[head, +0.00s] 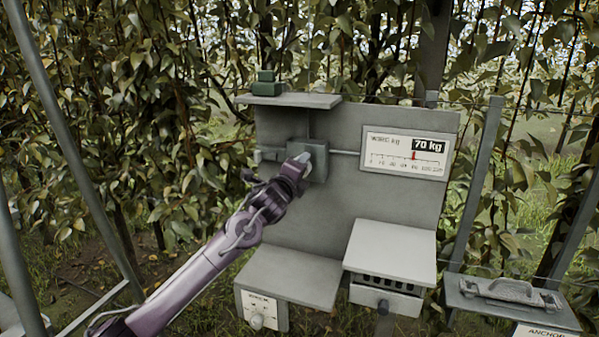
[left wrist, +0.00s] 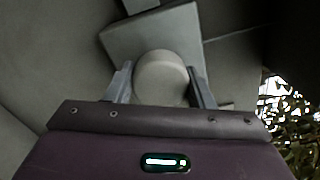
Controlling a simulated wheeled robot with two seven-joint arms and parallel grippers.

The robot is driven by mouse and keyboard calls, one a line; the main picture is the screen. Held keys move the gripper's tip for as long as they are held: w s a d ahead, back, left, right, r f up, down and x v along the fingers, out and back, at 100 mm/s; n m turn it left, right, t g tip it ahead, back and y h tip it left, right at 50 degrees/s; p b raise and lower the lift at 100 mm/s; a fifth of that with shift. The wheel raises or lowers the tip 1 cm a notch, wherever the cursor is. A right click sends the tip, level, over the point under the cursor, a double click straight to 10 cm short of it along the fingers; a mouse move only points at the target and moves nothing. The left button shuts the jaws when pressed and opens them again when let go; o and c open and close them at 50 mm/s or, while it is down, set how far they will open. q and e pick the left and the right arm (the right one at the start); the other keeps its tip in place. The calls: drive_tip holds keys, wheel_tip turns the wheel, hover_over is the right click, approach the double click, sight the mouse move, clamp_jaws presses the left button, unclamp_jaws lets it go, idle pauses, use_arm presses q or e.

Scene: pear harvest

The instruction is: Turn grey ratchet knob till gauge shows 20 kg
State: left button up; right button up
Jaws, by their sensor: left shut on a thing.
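The grey ratchet knob (left wrist: 162,77) is a round knob between the two fingers of my left gripper (left wrist: 163,88) in the left wrist view. The gripper is shut on it. In the head view my left gripper (head: 299,161) is at the front of the grey-green ratchet box (head: 319,163) and hides the knob. The gauge (head: 404,153) is a white panel to the right of the box. My right gripper is not in view.
A grey back panel (head: 390,203) carries the box and gauge. A shelf with a green block (head: 266,83) is above. Two lower ledges (head: 390,251) jut out below. A grey case with a handle (head: 510,291) stands at lower right. Leaning poles (head: 75,150) are at left.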

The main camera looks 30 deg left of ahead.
use_arm(q)
drive_tip(key=n, duration=0.3)
drive_tip(key=shift+n, duration=0.4)
drive_tip(key=n, duration=0.4)
drive_tip(key=shift+r+n, duration=0.1)
drive_tip(key=shift+n, duration=0.3)
drive_tip(key=n+p, duration=0.1)
drive_tip(key=n, duration=0.3)
drive_tip(key=shift+n+y, duration=0.3)
drive_tip(key=shift+n+p, duration=0.95)
drive_tip(key=shift+n, duration=1.55)
drive_tip(key=shift+g, duration=0.3)
drive_tip(key=o, duration=1)
drive_tip(key=shift+c, duration=0.2)
drive_tip(key=shift+s, duration=0.1)
